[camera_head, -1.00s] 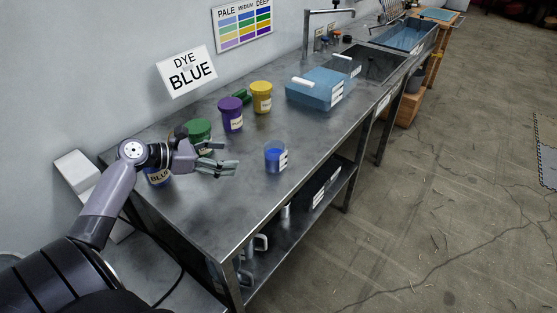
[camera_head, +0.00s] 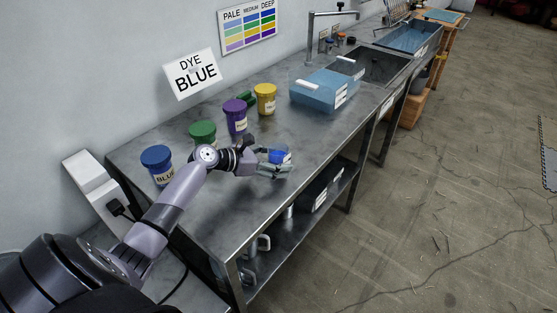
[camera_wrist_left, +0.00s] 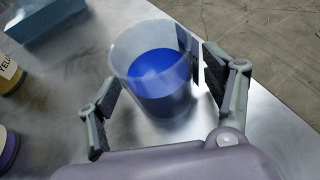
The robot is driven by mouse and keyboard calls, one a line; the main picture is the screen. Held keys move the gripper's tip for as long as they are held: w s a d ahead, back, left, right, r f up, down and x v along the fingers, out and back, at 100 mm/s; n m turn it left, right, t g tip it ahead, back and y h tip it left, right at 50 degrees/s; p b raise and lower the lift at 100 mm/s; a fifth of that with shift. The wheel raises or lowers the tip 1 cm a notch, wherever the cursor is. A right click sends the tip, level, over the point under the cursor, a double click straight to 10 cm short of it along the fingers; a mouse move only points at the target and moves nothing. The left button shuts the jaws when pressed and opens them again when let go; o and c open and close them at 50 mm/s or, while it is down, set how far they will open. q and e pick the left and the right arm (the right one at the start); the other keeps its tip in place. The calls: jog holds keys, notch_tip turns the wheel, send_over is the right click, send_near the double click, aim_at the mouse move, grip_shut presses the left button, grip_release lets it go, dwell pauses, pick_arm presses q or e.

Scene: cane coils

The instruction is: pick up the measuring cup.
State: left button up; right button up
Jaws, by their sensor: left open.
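The measuring cup (camera_head: 279,156) is a clear cup with blue contents, standing on the metal bench near its front edge. My left gripper (camera_head: 275,160) is at the cup, and its fingers partly hide the cup in the head view. In the left wrist view the cup (camera_wrist_left: 158,72) stands upright between the two open fingers of the gripper (camera_wrist_left: 165,95), one on each side. A gap shows on the left side; on the right I cannot tell whether the finger touches. My right gripper is not in view.
Blue (camera_head: 156,160), green (camera_head: 203,133), purple (camera_head: 236,117) and yellow (camera_head: 265,98) jars stand along the back of the bench. A translucent blue tub (camera_head: 322,91) stands beyond, before the sink (camera_head: 385,66). The bench (camera_head: 225,205) in front of my arm is clear.

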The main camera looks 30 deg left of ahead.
pick_arm(q)
jog(key=shift+w+d+f, duration=0.2)
jog(key=shift+w+f, duration=0.05)
jog(key=shift+w, duration=0.15)
jog(key=c, duration=1.4)
